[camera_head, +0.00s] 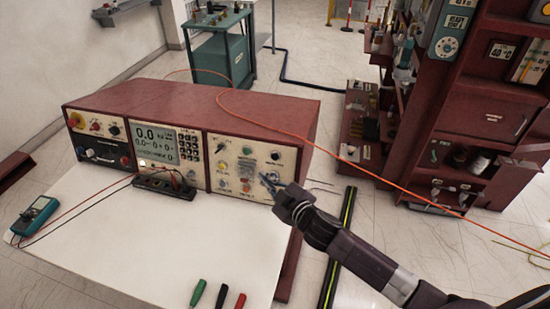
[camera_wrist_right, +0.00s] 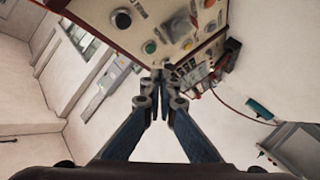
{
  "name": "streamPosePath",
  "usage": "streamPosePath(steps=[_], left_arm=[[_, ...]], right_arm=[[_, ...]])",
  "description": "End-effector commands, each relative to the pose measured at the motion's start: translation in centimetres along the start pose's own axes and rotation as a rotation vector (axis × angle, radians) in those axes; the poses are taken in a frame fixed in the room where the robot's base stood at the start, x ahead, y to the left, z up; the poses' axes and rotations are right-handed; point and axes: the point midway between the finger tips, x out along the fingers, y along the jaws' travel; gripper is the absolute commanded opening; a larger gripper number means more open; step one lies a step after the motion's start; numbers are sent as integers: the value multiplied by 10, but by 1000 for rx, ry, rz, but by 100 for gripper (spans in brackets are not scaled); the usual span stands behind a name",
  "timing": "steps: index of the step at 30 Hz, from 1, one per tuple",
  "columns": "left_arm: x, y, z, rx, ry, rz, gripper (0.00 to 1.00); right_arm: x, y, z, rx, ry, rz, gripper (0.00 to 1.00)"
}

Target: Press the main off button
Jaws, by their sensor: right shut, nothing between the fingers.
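The red-cased test console (camera_head: 200,105) stands on a white table and has cream front panels. Its right panel (camera_head: 240,170) carries several coloured buttons and a black knob (camera_head: 275,155); their labels are too small to read, so I cannot tell which is the main off button. A red knob (camera_head: 75,120) sits on the left panel. My right gripper (camera_head: 266,179) is shut and empty at the right part of the right panel; contact cannot be told. In the right wrist view the closed fingertips (camera_wrist_right: 160,75) point toward the panel, near a green button (camera_wrist_right: 149,47). My left gripper is out of view.
A black terminal block (camera_head: 165,187) with leads sits before the console, and a teal multimeter (camera_head: 36,216) lies at the table's left. Several coloured-handled tools (camera_head: 220,295) lie at the front. An orange cable (camera_head: 340,155) runs over the console. A red shelf unit (camera_head: 480,120) stands right.

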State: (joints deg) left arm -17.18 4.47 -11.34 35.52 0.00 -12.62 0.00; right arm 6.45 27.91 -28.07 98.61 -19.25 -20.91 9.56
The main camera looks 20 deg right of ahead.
Motion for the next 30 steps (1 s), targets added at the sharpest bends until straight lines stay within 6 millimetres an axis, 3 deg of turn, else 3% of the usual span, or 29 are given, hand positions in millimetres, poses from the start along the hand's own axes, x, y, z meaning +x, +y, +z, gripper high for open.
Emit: streamPosePath(steps=[19, 30], left_arm=[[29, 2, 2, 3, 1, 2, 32], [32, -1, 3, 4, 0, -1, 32]], right_arm=[[51, 37, 39, -2, -2, 1, 0], [61, 45, 45, 1, -1, 0, 0]])
